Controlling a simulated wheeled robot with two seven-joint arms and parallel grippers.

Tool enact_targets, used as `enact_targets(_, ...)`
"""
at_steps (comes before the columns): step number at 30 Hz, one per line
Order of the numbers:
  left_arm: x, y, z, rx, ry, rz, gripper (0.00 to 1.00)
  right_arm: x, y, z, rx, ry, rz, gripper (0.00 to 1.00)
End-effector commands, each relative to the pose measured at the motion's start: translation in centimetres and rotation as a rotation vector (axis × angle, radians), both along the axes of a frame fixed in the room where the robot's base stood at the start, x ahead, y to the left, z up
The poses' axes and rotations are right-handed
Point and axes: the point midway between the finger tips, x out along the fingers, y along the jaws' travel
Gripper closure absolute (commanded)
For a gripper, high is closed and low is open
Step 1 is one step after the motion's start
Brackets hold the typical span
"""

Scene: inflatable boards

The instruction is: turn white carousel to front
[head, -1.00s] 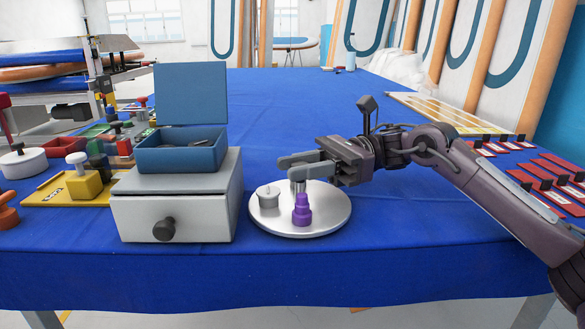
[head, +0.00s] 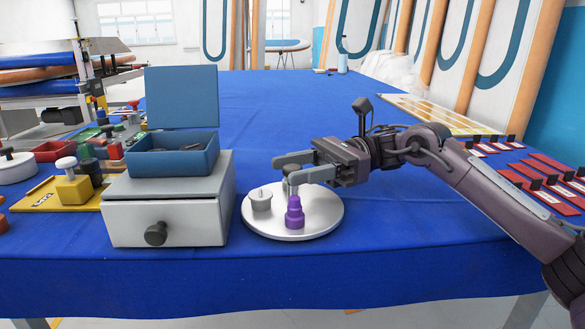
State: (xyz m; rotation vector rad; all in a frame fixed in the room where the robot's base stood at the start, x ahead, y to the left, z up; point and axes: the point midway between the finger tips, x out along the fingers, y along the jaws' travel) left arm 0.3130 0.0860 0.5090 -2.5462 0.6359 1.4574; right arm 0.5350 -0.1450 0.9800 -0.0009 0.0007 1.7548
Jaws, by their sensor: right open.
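The white carousel (head: 322,215) is a round turntable on the blue table, right of the grey drawer box. A purple bottle-like piece (head: 295,213) stands near its front middle. A small grey lidded pot (head: 260,200) stands on its left side. My right gripper (head: 283,170) reaches in from the right over the carousel. Its fingers are apart and point left. A grey upright post behind the purple piece is partly hidden by the near finger; I cannot tell whether the fingers touch it. My left gripper is not in view.
The grey drawer box (head: 195,222) with an open blue box (head: 190,160) on it stands close left of the carousel. A yellow plate (head: 40,200) and several coloured pieces lie farther left. Red cards (head: 545,180) lie at the right. The table behind is clear.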

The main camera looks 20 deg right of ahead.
Motion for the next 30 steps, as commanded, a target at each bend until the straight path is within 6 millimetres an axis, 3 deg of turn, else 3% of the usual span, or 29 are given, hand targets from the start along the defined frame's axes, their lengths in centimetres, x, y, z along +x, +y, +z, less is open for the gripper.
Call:
enact_targets(6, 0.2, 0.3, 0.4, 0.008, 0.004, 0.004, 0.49, 0.7, -3.7, 0.2, -0.001, -0.001, -0.006, 0.53)
enact_targets(12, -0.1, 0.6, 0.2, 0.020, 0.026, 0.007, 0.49, 1.2, -6.1, 0.1, 0.000, -0.001, -0.004, 0.53)
enact_targets(30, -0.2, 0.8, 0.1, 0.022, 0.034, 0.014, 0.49, 1.2, -6.8, 0.0, 0.001, 0.000, -0.002, 0.53)
